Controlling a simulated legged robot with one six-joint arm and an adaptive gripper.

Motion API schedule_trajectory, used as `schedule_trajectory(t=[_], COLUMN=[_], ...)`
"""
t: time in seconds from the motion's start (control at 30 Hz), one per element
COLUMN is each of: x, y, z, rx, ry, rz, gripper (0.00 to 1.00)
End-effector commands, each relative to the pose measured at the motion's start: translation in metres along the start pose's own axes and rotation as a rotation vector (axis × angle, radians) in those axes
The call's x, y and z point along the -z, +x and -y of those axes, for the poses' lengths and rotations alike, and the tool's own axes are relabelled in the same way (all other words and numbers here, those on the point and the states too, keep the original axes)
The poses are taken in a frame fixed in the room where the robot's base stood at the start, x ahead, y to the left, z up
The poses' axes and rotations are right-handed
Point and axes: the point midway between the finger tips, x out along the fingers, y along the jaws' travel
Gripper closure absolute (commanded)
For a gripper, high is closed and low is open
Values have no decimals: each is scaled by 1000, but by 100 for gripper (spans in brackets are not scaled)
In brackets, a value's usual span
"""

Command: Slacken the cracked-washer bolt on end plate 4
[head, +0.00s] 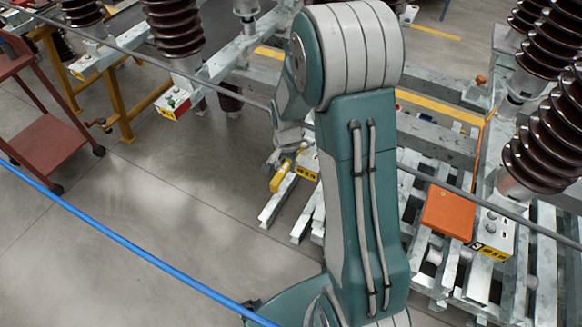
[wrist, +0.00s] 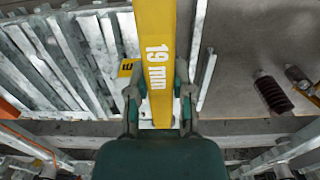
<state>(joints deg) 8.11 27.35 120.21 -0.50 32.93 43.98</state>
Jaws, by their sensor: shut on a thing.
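My gripper (wrist: 159,84) is shut on a yellow spanner (wrist: 158,45) marked "19 mm". The spanner extends up past the top edge of the wrist view. In the head view my gripper (head: 284,158) is partly hidden by my arm, with the yellow spanner (head: 281,177) below it, beside galvanised rails. One end plate (head: 495,232) at right has a yellow label that seems to read 3. Another end plate (head: 173,104) at upper left has red and green marks; its label is too small to read. I cannot make out end plate 4 or the cracked-washer bolt.
An orange box (head: 449,210) lies on the right frame. Brown ribbed insulators (head: 545,145) stand at right and upper left. A red trolley (head: 45,150) stands at left. A blue line (head: 120,256) and a grey cable cross the view. The floor at centre left is clear.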

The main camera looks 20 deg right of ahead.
Motion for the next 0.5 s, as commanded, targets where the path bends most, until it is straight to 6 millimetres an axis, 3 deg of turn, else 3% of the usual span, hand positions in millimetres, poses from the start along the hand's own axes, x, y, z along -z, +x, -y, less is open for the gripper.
schedule_trajectory(t=[0.17, 0.5], x=[0, -1], y=[-27, -3], z=[0, 0], rx=[7, 4], ry=[1, 0], rz=[-4, 0], gripper=[100, 100])
